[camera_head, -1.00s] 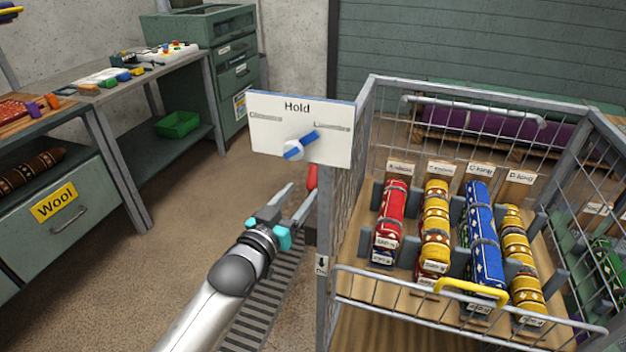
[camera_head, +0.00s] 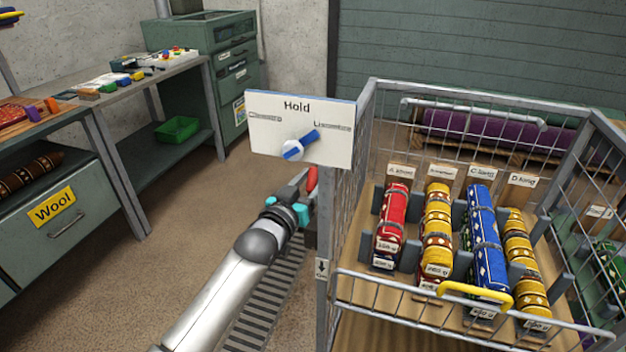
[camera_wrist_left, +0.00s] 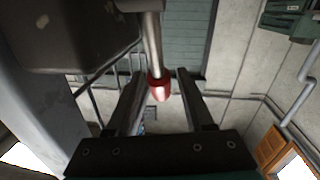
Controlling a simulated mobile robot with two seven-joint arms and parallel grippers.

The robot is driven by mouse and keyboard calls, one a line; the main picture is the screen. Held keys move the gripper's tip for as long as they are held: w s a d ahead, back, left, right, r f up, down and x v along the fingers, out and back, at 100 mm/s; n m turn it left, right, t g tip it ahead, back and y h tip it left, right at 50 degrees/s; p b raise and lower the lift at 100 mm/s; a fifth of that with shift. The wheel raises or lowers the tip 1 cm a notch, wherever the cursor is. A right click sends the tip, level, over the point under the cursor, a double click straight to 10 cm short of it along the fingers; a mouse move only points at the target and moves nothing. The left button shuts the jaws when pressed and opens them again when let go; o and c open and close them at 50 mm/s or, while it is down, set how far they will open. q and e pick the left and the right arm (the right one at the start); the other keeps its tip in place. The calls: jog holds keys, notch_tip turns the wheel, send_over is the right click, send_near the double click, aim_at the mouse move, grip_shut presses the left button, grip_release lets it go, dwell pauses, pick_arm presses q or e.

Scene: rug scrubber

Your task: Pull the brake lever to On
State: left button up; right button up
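The brake lever shows as a red-tipped handle (camera_head: 312,180) beside the left post of the wire cart, below the white dial board. In the left wrist view its red tip (camera_wrist_left: 159,88) on a metal rod (camera_wrist_left: 151,45) lies between the two fingers of my left gripper (camera_wrist_left: 158,100). A gap shows on each side of the red tip, so the fingers are open and apart from it. In the head view my left gripper (camera_head: 303,183) reaches up to the lever from the lower left. A small arrow label (camera_head: 321,269) is on the cart post; its word is too small to read. My right gripper is not in view.
The dial board (camera_head: 300,128) reads "Hold" and has a blue pointer. The wire cart (camera_head: 455,310) holds several rolled rugs and has a yellow handle (camera_head: 475,292). A workbench (camera_head: 130,85) and a "Wool" drawer (camera_head: 70,225) stand at left.

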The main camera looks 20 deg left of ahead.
pick_arm(q)
grip_shut()
dwell(1.2)
